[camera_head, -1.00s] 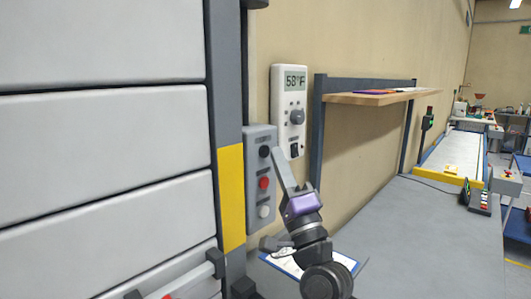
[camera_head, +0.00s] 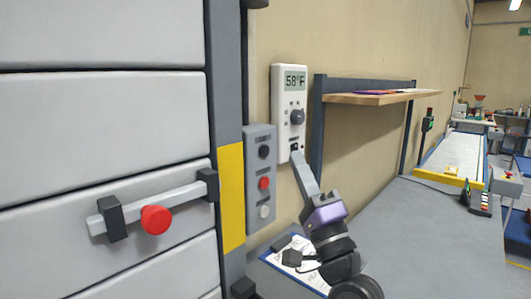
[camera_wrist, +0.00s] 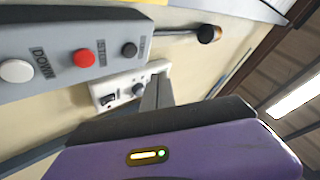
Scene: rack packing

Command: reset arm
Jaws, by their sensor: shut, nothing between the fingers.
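My gripper (camera_head: 297,156) is shut and empty, reaching up in front of the wall. Its fingertips appear in front of or close to the lower end of the white thermostat box (camera_head: 289,100), near its rocker switch; I cannot tell if they touch. The grey button box (camera_head: 261,185) is left of my gripper, with black, red and white buttons. In the wrist view, the shut fingers (camera_wrist: 156,92) point toward the thermostat (camera_wrist: 128,86), and the button box (camera_wrist: 70,55) is at upper left, clear of the fingers.
A white panelled door (camera_head: 100,120) with a handle (camera_head: 180,203) and red knob (camera_head: 155,220) fills the left. A wooden shelf (camera_head: 375,97) is on the wall to the right. A clipboard (camera_head: 298,262) lies on the grey table (camera_head: 410,230), which has free room on the right.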

